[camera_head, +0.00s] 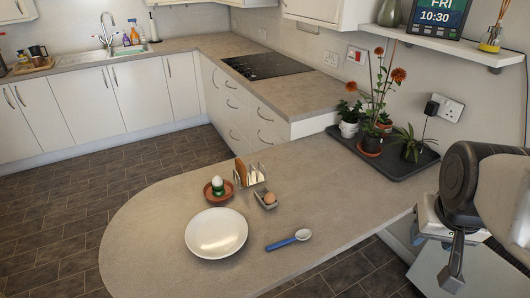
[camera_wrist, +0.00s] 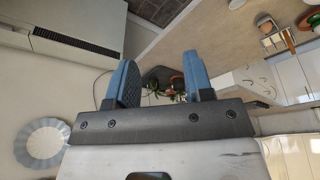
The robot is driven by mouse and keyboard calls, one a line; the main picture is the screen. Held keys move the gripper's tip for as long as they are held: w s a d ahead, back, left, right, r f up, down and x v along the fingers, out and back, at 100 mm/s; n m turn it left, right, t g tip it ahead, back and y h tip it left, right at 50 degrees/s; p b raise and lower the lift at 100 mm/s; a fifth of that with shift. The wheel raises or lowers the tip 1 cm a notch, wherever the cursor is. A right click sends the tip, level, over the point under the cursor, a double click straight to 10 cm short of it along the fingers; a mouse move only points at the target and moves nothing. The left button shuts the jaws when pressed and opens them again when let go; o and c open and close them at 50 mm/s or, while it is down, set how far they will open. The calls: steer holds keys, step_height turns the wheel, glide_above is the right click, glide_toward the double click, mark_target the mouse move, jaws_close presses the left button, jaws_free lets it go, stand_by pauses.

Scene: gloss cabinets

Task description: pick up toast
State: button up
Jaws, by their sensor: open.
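A brown slice of toast (camera_head: 241,172) stands upright in a metal toast rack (camera_head: 256,176) on the rounded grey worktop (camera_head: 160,215). In the head view my arm is at the far right, well away from the toast.
A white egg in a cup on a red-brown saucer (camera_head: 211,196) stands left of the rack. A brown egg in a small holder (camera_head: 265,203), a white plate (camera_head: 216,232) and a blue-handled spoon (camera_head: 288,241) are nearer. A black plant tray (camera_head: 408,172) lies between rack and arm.

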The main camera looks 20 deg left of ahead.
steer(key=w+a+f+n+t, duration=0.1)
steer(key=w+a, duration=0.3)
steer(key=w, duration=0.5)
steer(key=w+a+f+n+t, duration=0.1)
steer(key=w+a+t, duration=0.1)
steer(key=w+a, duration=0.5)
steer(key=n+t+y, duration=0.2)
steer(key=n+y, duration=0.5)
steer(key=y, duration=0.2)
glide_toward(241, 163)
steer(key=x, duration=0.3)
steer(key=shift+s+a, duration=0.1)
steer(key=shift+s, duration=0.05)
steer(key=shift+x, duration=1.3)
steer(key=shift+a+f, duration=0.1)
steer(key=shift+x, duration=2.5)
